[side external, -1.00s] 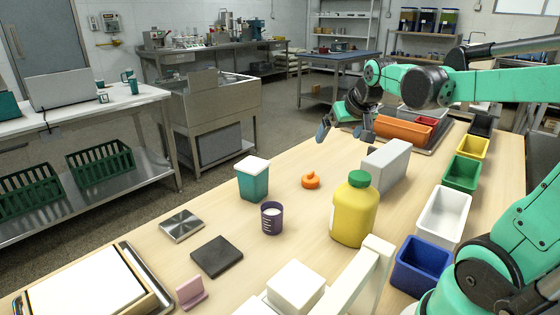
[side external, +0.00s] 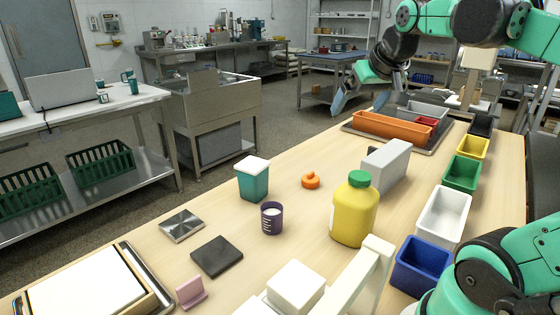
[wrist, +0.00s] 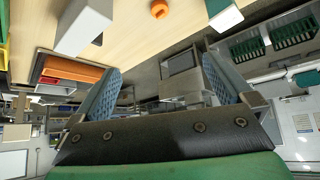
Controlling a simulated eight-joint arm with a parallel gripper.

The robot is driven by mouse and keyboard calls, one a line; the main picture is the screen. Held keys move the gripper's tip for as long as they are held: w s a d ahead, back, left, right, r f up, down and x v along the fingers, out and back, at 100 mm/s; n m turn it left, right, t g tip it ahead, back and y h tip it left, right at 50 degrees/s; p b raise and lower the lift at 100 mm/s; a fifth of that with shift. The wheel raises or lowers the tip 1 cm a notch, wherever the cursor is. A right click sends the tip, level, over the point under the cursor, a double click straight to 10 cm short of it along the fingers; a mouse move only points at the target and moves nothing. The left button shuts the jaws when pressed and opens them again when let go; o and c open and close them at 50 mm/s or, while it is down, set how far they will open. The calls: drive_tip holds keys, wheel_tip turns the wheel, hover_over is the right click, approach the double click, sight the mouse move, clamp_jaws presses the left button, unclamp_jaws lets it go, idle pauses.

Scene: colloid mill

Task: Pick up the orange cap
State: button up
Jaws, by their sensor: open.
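The orange cap (side external: 311,180) lies on the wooden table (side external: 290,225), between the teal container with the white lid (side external: 253,178) and the grey block (side external: 384,168). It also shows at the top of the wrist view (wrist: 159,9). My gripper (side external: 362,101) is open and empty, raised above the far end of the table, beyond the cap and well apart from it. In the wrist view its two blue fingers (wrist: 162,86) are spread wide with nothing between them.
A yellow bottle with a green lid (side external: 354,209) stands near the cap, and a purple cup (side external: 271,217) is in front. An orange tray (side external: 392,127) is at the far end. Several coloured bins, including a white one (side external: 443,215), line the right edge. Table around the cap is clear.

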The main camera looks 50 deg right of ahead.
drive_tip(key=w+a+f+n+t+y, duration=0.1)
drive_tip(key=w+a+f+n+y, duration=0.1)
drive_tip(key=a+f+n, duration=0.2)
drive_tip(key=a+f, duration=0.3)
drive_tip(key=a, duration=0.2)
drive_tip(key=shift+a+f, duration=0.25)
drive_tip(key=shift+a, duration=0.1)
drive_tip(key=a+f, duration=0.1)
drive_tip(key=a, duration=0.1)
drive_tip(key=a+f+n+y, duration=0.1)
drive_tip(key=a+f, duration=0.1)
drive_tip(key=s+a+f+n, duration=0.1)
drive_tip(key=f, duration=0.1)
drive_tip(key=shift+s+a+f+y, duration=0.1)
drive_tip(key=shift+a+y, duration=0.3)
drive_tip(key=shift+c, duration=1.1)
